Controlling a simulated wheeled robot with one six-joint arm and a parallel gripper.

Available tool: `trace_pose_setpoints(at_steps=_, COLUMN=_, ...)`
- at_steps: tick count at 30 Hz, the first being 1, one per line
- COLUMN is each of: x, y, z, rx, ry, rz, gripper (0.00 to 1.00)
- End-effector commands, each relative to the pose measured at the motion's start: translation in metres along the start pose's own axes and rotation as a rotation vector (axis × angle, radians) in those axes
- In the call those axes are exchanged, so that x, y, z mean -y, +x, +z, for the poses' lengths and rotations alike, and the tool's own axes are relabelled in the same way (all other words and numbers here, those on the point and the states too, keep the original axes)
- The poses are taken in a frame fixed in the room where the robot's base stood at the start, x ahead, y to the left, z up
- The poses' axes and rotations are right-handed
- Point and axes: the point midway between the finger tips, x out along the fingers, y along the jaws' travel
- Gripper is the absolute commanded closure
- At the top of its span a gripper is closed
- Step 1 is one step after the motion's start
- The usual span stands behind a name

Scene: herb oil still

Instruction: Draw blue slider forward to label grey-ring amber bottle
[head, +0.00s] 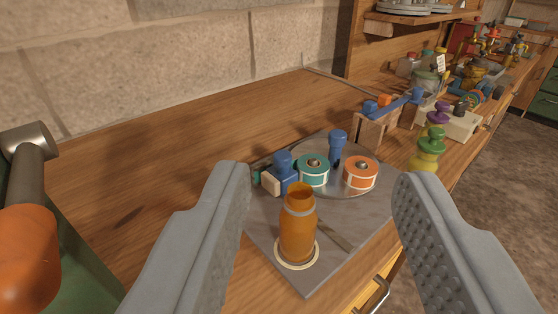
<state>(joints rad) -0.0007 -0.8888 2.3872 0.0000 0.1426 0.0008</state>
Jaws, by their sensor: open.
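The amber bottle (298,232) with a grey ring around its neck stands upright on a pale round spot at the front of a grey plate (345,258). A blue slider (282,174) with a knob top and a pale block at its side stands just behind the bottle, partly hidden by it. Another blue knobbed part (337,148) stands farther back, near the label rolls. My gripper (322,200) is open, its grey fingers on either side of the view. The bottle and slider appear between the fingers, and I see no contact.
A teal-ended roll (312,170) and an orange-ended roll (360,173) sit on a round disc behind the bottle. Green and purple knobbed pieces (431,150) stand to the right. A wooden rack (376,130) is behind. The wooden bench (165,165) is clear at left.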

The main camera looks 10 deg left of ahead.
Motion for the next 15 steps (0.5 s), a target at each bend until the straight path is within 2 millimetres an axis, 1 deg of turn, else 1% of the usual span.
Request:
trace_pose_setpoints(at_steps=5, x=0.002, y=0.024, z=-0.009, rx=0.105, ry=0.003, rz=-0.004, gripper=0.54)
trace_pose_setpoints(at_steps=15, x=0.006, y=0.078, z=-0.024, rx=0.381, ry=0.009, rz=-0.012, gripper=0.54)
